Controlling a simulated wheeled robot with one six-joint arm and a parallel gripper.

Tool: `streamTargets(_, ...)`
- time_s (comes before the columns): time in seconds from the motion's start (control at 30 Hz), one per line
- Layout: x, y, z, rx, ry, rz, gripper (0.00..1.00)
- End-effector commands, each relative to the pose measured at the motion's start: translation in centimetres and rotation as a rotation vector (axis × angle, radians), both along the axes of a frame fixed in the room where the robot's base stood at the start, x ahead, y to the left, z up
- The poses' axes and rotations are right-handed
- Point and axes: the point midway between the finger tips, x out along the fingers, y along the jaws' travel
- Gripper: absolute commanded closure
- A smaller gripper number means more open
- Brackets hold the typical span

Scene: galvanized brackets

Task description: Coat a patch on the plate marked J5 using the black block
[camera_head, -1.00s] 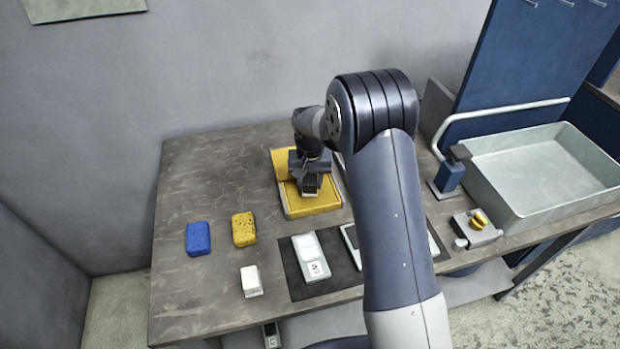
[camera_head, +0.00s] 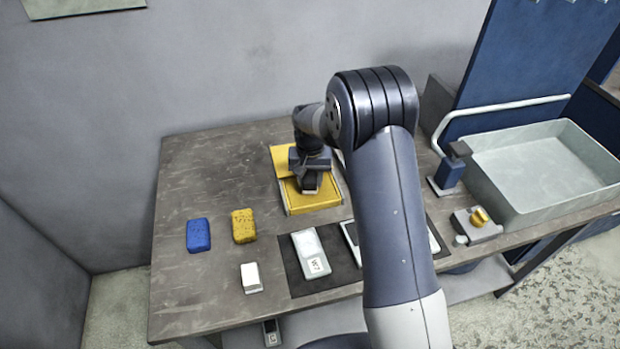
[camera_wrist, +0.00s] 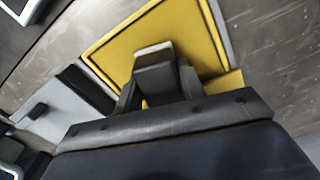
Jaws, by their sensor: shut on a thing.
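My gripper (camera_head: 310,170) is shut on the black block (camera_wrist: 153,62), which shows as a dark block with a grey end between the fingers in the wrist view. The block is over the yellow pad in the shallow tray (camera_head: 288,208); the yellow surface also shows in the wrist view (camera_wrist: 112,52). I cannot tell whether the block touches it. A pale plate (camera_head: 308,243) with a small label lies on the dark mat (camera_head: 290,272); I cannot read the label surely. Other plates (camera_head: 350,236) on the mat are partly hidden behind my arm, and I cannot tell which is J5.
A blue sponge (camera_head: 198,235), a yellow sponge (camera_head: 243,226) and a white block (camera_head: 251,277) lie at the left. A blue dispenser (camera_head: 450,172), a small grey device (camera_head: 476,226) and a grey basin (camera_head: 540,170) are at the right. The table's back left is clear.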

Motion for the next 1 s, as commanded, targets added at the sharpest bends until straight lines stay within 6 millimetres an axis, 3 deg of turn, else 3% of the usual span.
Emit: streamTargets(1.0,0.0,0.0,-0.75,0.0,0.0,0.0,0.81)
